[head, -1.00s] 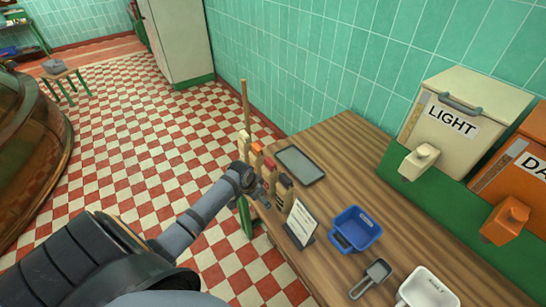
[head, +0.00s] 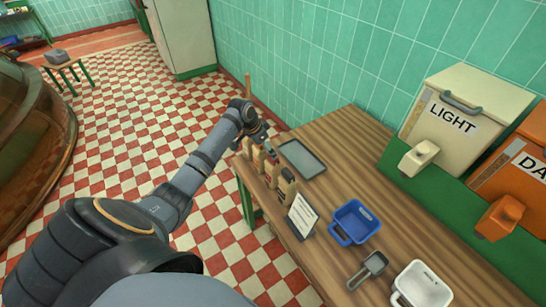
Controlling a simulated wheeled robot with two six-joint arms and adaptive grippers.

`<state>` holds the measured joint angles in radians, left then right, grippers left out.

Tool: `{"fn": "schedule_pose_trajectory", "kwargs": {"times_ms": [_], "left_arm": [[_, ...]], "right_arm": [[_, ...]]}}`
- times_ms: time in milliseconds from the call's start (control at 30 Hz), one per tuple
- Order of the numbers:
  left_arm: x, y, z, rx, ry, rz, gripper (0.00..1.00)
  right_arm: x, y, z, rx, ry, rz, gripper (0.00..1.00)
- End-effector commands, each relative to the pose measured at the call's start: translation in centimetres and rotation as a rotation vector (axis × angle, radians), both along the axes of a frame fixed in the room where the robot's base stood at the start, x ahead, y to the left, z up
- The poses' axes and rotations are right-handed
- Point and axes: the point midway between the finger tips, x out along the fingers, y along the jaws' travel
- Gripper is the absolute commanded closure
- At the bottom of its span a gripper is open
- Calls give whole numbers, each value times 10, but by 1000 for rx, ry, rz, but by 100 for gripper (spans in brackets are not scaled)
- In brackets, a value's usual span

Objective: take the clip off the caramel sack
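A row of small tan sacks stands along the left edge of the wooden table (head: 345,160). The nearest sack (head: 286,190) has a dark top, and another sack (head: 257,161) stands farther back. Their labels are too small to read, so I cannot tell which is the caramel sack. My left gripper (head: 264,138) is above the far end of the row, close to the sack tops. Its fingers are small and dark, and I cannot tell whether they hold a clip. It partly hides the farthest sacks and their clips. My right gripper is not in view.
A grey tray (head: 302,159) lies right of the sacks. A sign card (head: 302,215), blue bin (head: 356,222), dark scoop (head: 369,270) and white container (head: 421,286) stand nearer. LIGHT dispenser (head: 452,118) and an orange dispenser (head: 517,180) line the wall. The table's middle is clear.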

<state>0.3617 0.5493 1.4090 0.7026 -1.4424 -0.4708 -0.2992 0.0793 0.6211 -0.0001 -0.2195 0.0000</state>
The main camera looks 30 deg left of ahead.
Motion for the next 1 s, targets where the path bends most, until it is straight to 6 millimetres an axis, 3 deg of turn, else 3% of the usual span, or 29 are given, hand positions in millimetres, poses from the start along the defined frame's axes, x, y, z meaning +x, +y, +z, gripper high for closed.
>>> {"fn": "schedule_pose_trajectory", "kwargs": {"times_ms": [133, 300, 533, 867, 1000], "left_arm": [[7, -10, -18, -7, 4, 1, 21], [15, -11, -41, -2, 2, 1, 21], [16, -11, -44, 0, 1, 0, 21], [16, -11, -44, 0, 1, 0, 64], [16, -11, -44, 0, 1, 0, 65]], "right_arm": [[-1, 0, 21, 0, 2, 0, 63], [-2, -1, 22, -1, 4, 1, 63], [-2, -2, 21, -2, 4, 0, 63], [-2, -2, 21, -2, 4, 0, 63], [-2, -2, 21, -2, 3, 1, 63]]}}
